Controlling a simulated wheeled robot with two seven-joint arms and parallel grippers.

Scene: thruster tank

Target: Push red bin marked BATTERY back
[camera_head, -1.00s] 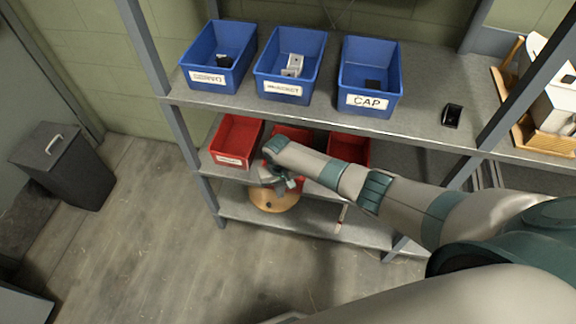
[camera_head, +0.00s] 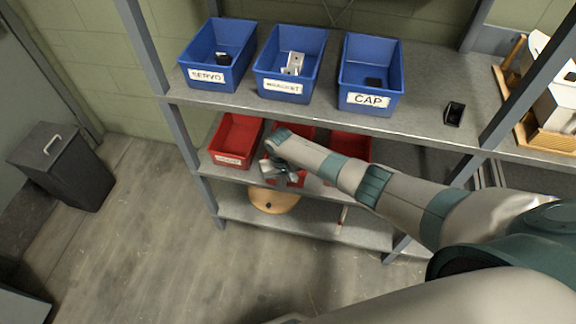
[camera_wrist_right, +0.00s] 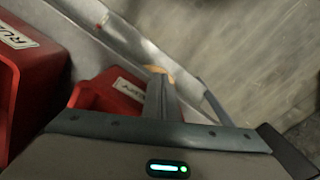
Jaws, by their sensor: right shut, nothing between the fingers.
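Three red bins stand on the middle shelf: a left one (camera_head: 239,131), a middle one (camera_head: 303,129) and a right one (camera_head: 351,143). Their labels are unreadable or hidden in the head view, so I cannot confirm which says BATTERY. My right gripper (camera_head: 286,179) is shut and empty at the front of the middle bin. In the right wrist view its fingers (camera_wrist_right: 161,95) lie beside a red bin (camera_wrist_right: 92,97) with a partly hidden label. I cannot tell whether they touch. Another red bin there (camera_wrist_right: 30,75) has a label starting "RU". My left gripper is out of view.
Blue bins marked SERVO (camera_head: 217,76), bracket (camera_head: 284,89) and CAP (camera_head: 371,101) stand on the upper shelf (camera_head: 430,125). A shelf post (camera_head: 182,135) stands at left. A round tan object (camera_head: 272,200) sits on the bottom shelf. Floor in front is open.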

